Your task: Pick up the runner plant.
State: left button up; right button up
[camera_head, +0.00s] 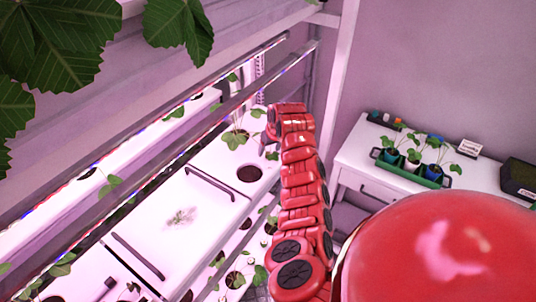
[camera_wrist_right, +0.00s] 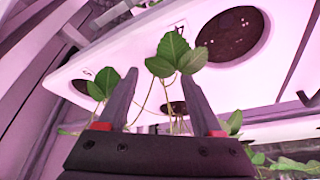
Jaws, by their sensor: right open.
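My right gripper (camera_head: 268,145) is at the end of the red arm, beside the white rack trough in the head view. In the right wrist view the gripper (camera_wrist_right: 160,76) is open. A small green plant with thin stems, which looks like the runner plant (camera_wrist_right: 176,57), shows between and just beyond its fingertips; I cannot tell whether they touch. More leaves (camera_wrist_right: 101,84) show by the left finger. In the head view a leafy plant (camera_head: 236,138) stands at the trough just left of the gripper; I cannot tell whether it is the same one. My left gripper is out of view.
The white trough (camera_head: 207,162) has dark round holes, one of them empty-looking (camera_head: 250,174). Rack bars run above it at the left. Large leaves (camera_head: 180,30) hang at the top left. A white side table (camera_head: 358,150) holds a green tray (camera_head: 398,171) of potted plants.

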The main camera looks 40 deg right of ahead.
jog(key=shift+w+f, duration=0.2)
jog(key=shift+f, duration=0.5)
jog(key=shift+w+f, duration=0.2)
jog(key=shift+f, duration=0.1)
grip_shut()
jog(key=shift+r+b, duration=0.1)
jog(key=shift+b, duration=0.2)
